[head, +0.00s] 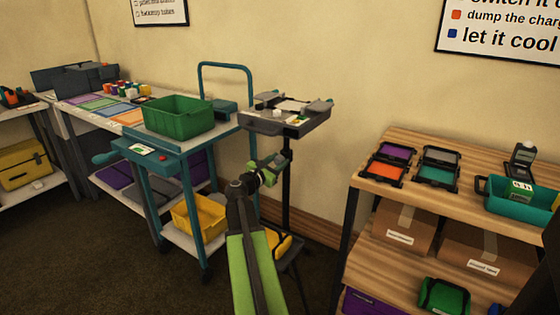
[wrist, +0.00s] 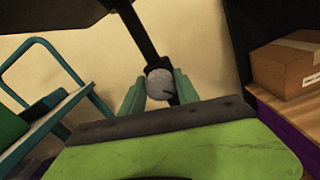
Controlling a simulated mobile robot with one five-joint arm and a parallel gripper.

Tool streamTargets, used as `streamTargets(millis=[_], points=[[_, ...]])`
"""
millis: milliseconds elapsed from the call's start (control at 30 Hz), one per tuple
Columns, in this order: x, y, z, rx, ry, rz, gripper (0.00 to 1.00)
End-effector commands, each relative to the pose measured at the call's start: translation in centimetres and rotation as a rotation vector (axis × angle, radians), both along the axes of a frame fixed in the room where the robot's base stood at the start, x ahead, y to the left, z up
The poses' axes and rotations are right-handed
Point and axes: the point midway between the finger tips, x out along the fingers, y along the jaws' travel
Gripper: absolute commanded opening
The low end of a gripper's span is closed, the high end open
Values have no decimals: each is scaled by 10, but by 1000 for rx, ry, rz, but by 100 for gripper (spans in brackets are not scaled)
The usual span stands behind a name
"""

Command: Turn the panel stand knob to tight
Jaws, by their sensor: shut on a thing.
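The panel stand (head: 287,190) is a dark pole carrying a grey tray-like panel (head: 262,126) with small items on it. In the wrist view the dark pole (wrist: 133,28) rises from behind the knob to the panel's underside. The knob (wrist: 158,83) is round and grey with a dark mark on its lower right face. My gripper (head: 279,160) is at the pole, below the panel. In the wrist view its two teal fingers sit on either side of the knob, shut on it. The knob cannot be made out in the head view.
A teal cart (head: 168,158) with a green bin (head: 180,116) stands left of the stand. A wooden shelf (head: 405,196) with cases and cardboard boxes (head: 404,228) stands to the right. The wall is close behind the stand. Dark floor is open at front left.

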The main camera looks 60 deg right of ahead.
Motion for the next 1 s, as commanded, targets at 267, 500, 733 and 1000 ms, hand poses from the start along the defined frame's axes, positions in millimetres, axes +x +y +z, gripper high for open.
streamTargets(millis=[267,500,733,1000], points=[[-1,4,-1,0,-154,-1,0],[-2,4,-1,-3,-375,-2,0],[-3,4,-2,-4,-594,-4,0],[-3,4,-3,-7,-850,-5,0]])
